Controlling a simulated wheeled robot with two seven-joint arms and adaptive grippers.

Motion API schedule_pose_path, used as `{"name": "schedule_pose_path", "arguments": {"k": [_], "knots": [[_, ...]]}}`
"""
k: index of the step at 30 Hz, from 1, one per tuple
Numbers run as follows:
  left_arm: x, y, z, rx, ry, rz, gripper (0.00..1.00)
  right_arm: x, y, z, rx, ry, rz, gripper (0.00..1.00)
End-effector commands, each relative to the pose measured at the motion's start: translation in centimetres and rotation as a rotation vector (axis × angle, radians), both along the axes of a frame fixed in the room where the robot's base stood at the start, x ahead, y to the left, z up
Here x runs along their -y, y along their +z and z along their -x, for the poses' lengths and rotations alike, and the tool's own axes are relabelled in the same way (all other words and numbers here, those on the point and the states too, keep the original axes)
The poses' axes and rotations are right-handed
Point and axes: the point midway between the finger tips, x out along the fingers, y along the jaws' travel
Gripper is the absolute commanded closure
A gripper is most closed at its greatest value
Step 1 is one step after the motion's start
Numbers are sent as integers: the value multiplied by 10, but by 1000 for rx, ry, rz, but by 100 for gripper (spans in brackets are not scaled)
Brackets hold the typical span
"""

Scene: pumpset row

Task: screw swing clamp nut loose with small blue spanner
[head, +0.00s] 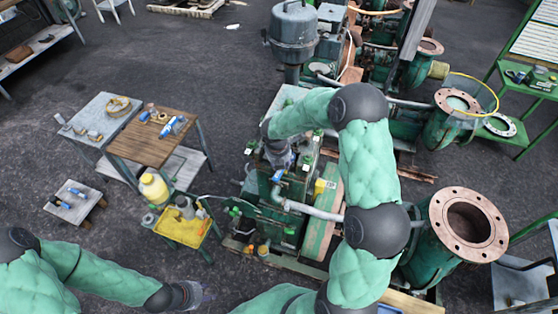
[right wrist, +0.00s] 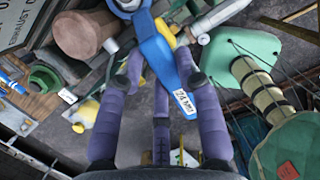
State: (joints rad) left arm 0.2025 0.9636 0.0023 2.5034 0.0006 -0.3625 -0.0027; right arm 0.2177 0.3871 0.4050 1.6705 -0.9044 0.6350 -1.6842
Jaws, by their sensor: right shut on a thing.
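My right gripper (right wrist: 160,75) is shut on a blue spanner (right wrist: 154,48) with a white size label on its handle. The spanner's head reaches the top edge of the right wrist view, among pump fittings. I cannot make out the swing clamp nut or whether the spanner sits on it. In the head view, my right arm arches over the green pump set, its gripper (head: 279,157) partly hidden among the machinery. A small blue piece, perhaps the spanner (head: 278,176), shows just below it. My left gripper (head: 204,293) is low at the left, away from the pump set; its fingers are too unclear to read.
A wooden-topped table (head: 140,148) holds blue tools. A yellow tray (head: 181,232) with containers stands left of the pump set. A low stool (head: 88,203) bears more blue tools. A large flanged pipe (head: 440,232) stands right of my arm. Dark floor is clear around the left gripper.

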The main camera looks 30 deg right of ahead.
Motion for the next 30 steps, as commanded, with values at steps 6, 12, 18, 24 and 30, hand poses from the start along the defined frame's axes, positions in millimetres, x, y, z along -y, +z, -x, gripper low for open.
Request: {"name": "schedule_pose_path", "arguments": {"k": [6,12,18,24,30], "knots": [[0,-1,0,0,0,0,60,1,-1,0,-1,-1,0,100],[0,8,0,0,0,0,60,4,1,4,-3,53,0,100],[0,21,0,0,0,0,60,9,1,10,-2,160,0,100],[0,32,0,0,0,0,60,14,0,15,-3,259,-1,100],[0,44,0,0,0,0,60,18,0,20,-3,352,0,100]]}}
